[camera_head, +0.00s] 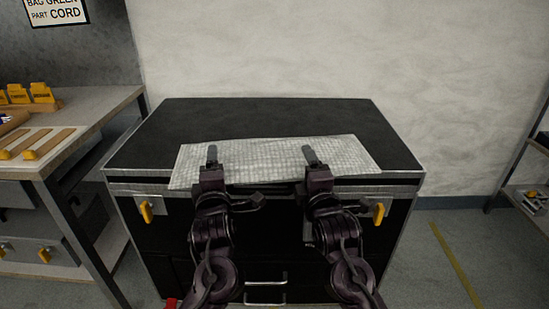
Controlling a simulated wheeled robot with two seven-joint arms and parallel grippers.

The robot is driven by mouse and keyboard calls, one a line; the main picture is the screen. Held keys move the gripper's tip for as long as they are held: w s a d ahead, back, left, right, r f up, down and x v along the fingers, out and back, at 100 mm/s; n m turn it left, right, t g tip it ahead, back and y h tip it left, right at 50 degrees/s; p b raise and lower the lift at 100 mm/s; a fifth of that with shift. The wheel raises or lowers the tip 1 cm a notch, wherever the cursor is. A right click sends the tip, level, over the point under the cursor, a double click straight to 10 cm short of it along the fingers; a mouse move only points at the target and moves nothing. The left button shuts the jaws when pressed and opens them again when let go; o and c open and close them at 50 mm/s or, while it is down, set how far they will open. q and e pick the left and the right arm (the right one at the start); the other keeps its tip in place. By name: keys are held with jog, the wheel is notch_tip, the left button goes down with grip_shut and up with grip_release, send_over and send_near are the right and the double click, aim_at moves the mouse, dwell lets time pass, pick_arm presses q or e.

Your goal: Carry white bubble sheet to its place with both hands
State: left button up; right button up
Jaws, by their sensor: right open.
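The white bubble sheet (263,158) is a pale, textured rectangle over the front part of the black cabinet top (250,118). It is slightly skewed, and its front left corner reaches past the cabinet's front rim. My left gripper (212,160) is at the sheet's left part, with one finger showing over it. Its other finger is hidden, so I cannot tell its opening. My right gripper (312,160) is at the right part in the same way and is open. I cannot tell whether the sheet touches the cabinet top all over.
A workbench (95,110) with yellow bins (40,92) and wooden pieces stands at the left. A shelf (530,195) stands at the far right. The back of the cabinet top is bare. Yellow latches (379,212) are on the cabinet front. A wall rises behind.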

pick_arm(q)
jog(key=c, duration=1)
pick_arm(e)
jog(key=c, duration=1)
pick_arm(q)
jog(key=shift+c, duration=0.2)
pick_arm(e)
jog(key=shift+c, duration=0.2)
